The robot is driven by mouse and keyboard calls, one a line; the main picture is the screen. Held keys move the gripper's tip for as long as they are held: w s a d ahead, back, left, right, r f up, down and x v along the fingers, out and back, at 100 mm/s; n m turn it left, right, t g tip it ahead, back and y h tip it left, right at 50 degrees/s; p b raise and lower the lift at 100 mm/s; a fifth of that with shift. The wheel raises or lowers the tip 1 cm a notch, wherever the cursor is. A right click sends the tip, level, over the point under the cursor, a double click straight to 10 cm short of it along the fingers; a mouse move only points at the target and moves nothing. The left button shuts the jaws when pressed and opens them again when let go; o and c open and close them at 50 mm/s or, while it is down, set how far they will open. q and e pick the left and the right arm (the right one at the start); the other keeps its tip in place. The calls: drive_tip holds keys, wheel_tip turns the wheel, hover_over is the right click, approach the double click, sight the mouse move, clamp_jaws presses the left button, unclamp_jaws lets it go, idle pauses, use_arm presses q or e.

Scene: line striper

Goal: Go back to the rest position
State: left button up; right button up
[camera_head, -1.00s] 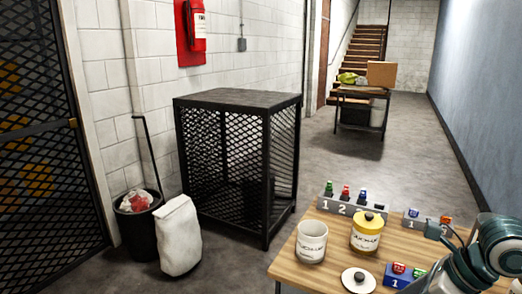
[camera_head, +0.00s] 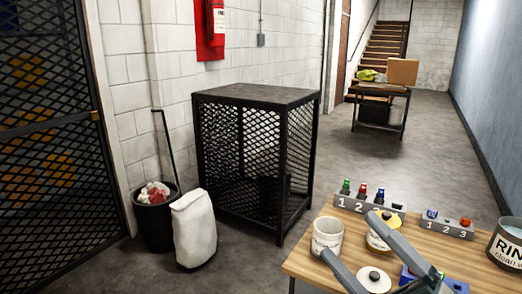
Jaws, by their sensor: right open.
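My right gripper (camera_head: 348,234) comes up from the bottom edge with two grey fingers spread wide apart. It is open and empty, with its fingers in front of the wooden table (camera_head: 310,262). One finger partly covers the yellow tin (camera_head: 376,241); the other tip shows in front of the white tin (camera_head: 328,229). I cannot tell how high the fingers are above the table. A white lid with a dark knob (camera_head: 374,279) shows between the fingers. A blue block (camera_head: 455,285) is partly hidden behind the gripper. My left gripper is not in view.
Two numbered grey racks (camera_head: 352,203) (camera_head: 446,228) with coloured pieces stand along the table's back. A large rinse tin (camera_head: 507,247) is at the right edge. A black mesh cage (camera_head: 255,96), a bin (camera_head: 155,223) and a white sack (camera_head: 194,232) stand left.

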drive_tip(key=w+d+f+m+h, duration=0.1)
drive_tip(key=d+f+m+h, duration=0.5)
drive_tip(key=f+m+h, duration=0.45)
drive_tip(key=d+f+m+h, duration=0.6)
drive_tip(key=f+m+h, duration=0.2)
drive_tip(key=f+m, duration=0.4)
drive_tip(key=s+f+m+g, duration=0.1)
drive_tip(key=s+f+g, duration=0.6)
drive_tip(key=f, duration=0.7)
drive_tip(key=s+a+f+m+g+y, duration=0.1)
drive_tip(key=s+a+f+g, duration=0.2)
drive_tip(key=s+f, duration=0.35)
drive_tip(key=s+a+f+g, duration=0.3)
drive_tip(key=s, duration=0.7)
drive_tip(key=w+a+f+t, duration=0.1)
drive_tip(key=w+f, duration=0.2)
drive_tip(key=f, duration=0.7)
drive_tip(key=w+a+f+t, duration=0.1)
drive_tip(key=w+a+f, duration=0.15)
drive_tip(key=f, duration=0.75)
wheel_tip(320, 180, down, 14)
drive_tip(key=s+a+t+y, duration=0.1)
drive_tip(key=s, duration=0.1)
drive_tip(key=shift+a+r+t+y, duration=0.15)
drive_tip(key=shift+a+t+y, duration=0.05)
drive_tip(key=shift+t+y, duration=0.15)
